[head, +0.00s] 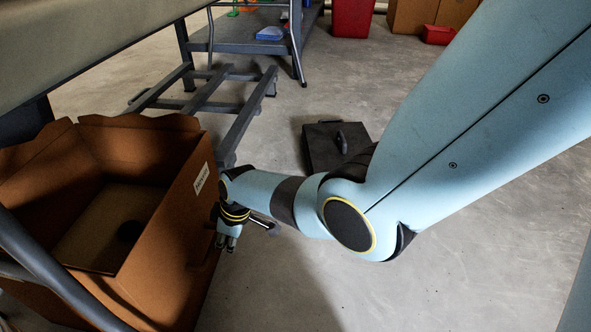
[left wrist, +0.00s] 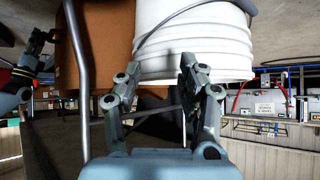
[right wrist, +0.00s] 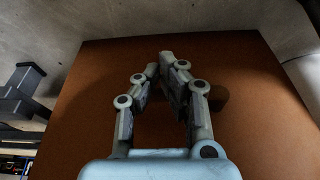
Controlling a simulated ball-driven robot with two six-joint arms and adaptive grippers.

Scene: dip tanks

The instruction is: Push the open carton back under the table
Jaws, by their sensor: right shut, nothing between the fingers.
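The open brown carton (head: 165,262) stands on the floor at the left of the head view, flaps up, with a white label on its right wall. Its far left part lies beneath the table (head: 80,45). My right gripper (head: 226,246) is shut and empty, fingers down, close beside the carton's right wall. In the right wrist view the closed fingertips (right wrist: 162,62) point at a brown carton face (right wrist: 235,85); I cannot tell whether they touch. My left gripper (left wrist: 160,65) is open before a white bucket (left wrist: 215,40); it is out of the head view.
A grey metal tube (head: 50,268) crosses in front of the carton. A low grey frame (head: 215,95) stands behind it. A dark plate with a handle (head: 325,150) lies on the floor. A red bin (head: 352,18) stands at the back.

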